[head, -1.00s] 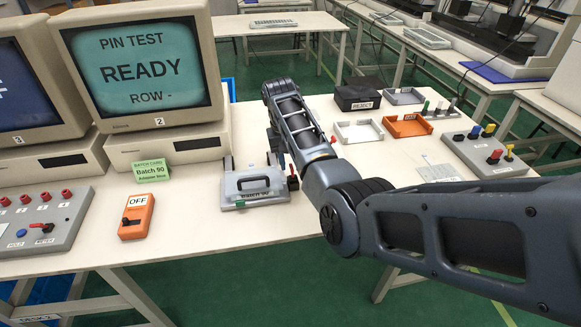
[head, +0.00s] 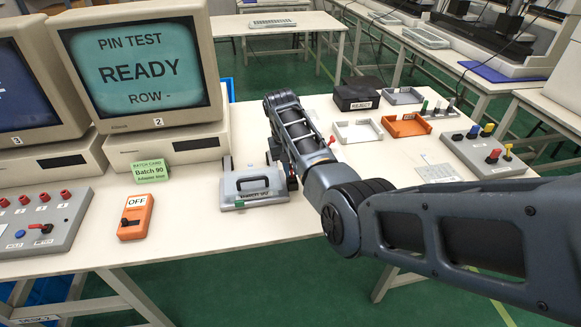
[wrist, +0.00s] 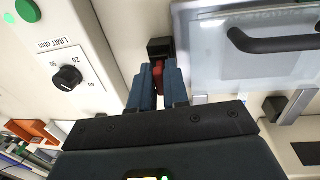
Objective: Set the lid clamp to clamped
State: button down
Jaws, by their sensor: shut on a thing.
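The lid clamp's red handle (wrist: 158,76) shows in the wrist view between my gripper's two blue-grey fingers (wrist: 157,88), which are shut on it. Its black block (wrist: 160,47) lies just beyond the fingertips, beside the fixture. The grey fixture with a clear lid and dark handle shows in the wrist view (wrist: 250,50) and in the head view (head: 253,187). The lid looks down. In the head view my arm comes from the right to the fixture's right side, and the gripper's fingers and clamp are mostly hidden there.
A monitor (head: 142,62) stands behind the fixture. An orange OFF box (head: 136,217) lies to its left. A dial box marked LIMIT (wrist: 68,70) is near my gripper in the wrist view. An orange tray (head: 405,126) and a switch box (head: 488,152) are further right.

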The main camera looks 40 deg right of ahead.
jog(key=shift+w+a+f+g+h+b, duration=0.2)
jog(key=shift+a+g+h+b, duration=0.15)
jog(key=shift+h+b, duration=0.15)
jog(key=shift+w+a+f+g+h+b, duration=0.15)
jog(key=shift+w+a+g+h+b, duration=0.05)
jog(key=shift+g+h+b, duration=0.25)
jog(key=shift+w+a+f+h+b, duration=0.1)
jog(key=shift+h+b, duration=0.35)
jog(key=shift+b, duration=0.05)
jog(key=shift+a+g+h+b, duration=0.1)
jog(key=shift+g+h+b, duration=0.4)
jog(key=shift+h, duration=0.1)
jog(key=c, duration=1.2)
grip_release()
jog(key=shift+r, duration=0.2)
